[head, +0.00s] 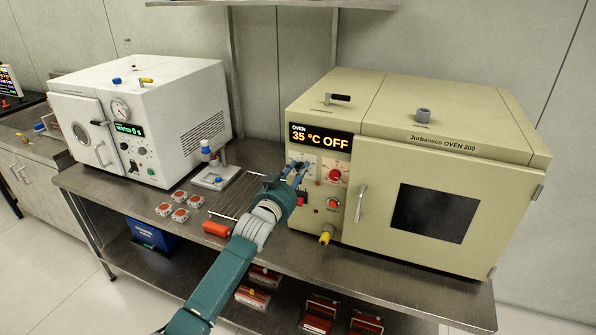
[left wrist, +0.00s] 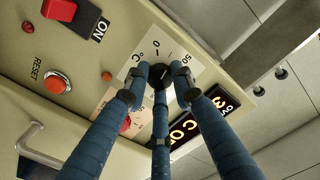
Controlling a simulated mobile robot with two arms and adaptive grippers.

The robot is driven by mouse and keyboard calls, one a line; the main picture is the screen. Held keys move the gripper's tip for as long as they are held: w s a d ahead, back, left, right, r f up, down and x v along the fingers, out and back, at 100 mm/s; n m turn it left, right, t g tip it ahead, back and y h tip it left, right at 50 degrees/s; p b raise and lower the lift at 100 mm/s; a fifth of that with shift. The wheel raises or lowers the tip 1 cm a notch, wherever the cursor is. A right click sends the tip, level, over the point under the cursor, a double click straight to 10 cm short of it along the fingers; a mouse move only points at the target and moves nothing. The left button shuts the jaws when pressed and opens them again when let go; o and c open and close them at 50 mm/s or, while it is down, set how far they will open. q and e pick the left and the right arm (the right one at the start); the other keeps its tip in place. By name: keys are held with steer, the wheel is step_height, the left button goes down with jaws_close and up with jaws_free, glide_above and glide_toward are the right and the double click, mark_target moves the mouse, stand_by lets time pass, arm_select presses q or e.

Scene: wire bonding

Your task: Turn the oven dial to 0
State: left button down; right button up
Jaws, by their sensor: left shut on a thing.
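The beige oven (head: 455,125) stands at the right of the bench, and its display (head: 320,138) reads "35 °C OFF". My left gripper (head: 297,170) is at the oven's control panel, below the display, and its fingers cover much of the dial there. In the left wrist view the three blue fingers of the left gripper (left wrist: 161,72) are closed around the black dial (left wrist: 160,78). A white scale plate (left wrist: 150,47) around the dial shows "°C", a 0 and a 50. The dial's pointer is too hidden to read. My right gripper is not in view.
A red knob (head: 335,175) sits right of the dial, and a red reset button (head: 332,204) sits below it. The oven door handle (head: 360,203) stands out to the right. A white vacuum oven (head: 165,115) stands at the left of the bench (head: 95,185).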

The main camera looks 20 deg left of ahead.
arm_select(q)
steer(key=n, duration=0.6)
steer(key=shift+n, duration=0.3)
steer(key=shift+r, duration=0.1)
stand_by(0.4)
steer(key=c, duration=1.5)
jaws_free()
steer(key=shift+o, duration=0.2)
steer(key=shift+s, duration=0.1)
steer(key=s, duration=1.1)
steer(key=shift+s+a, duration=0.25)
steer(key=shift+s, duration=0.15)
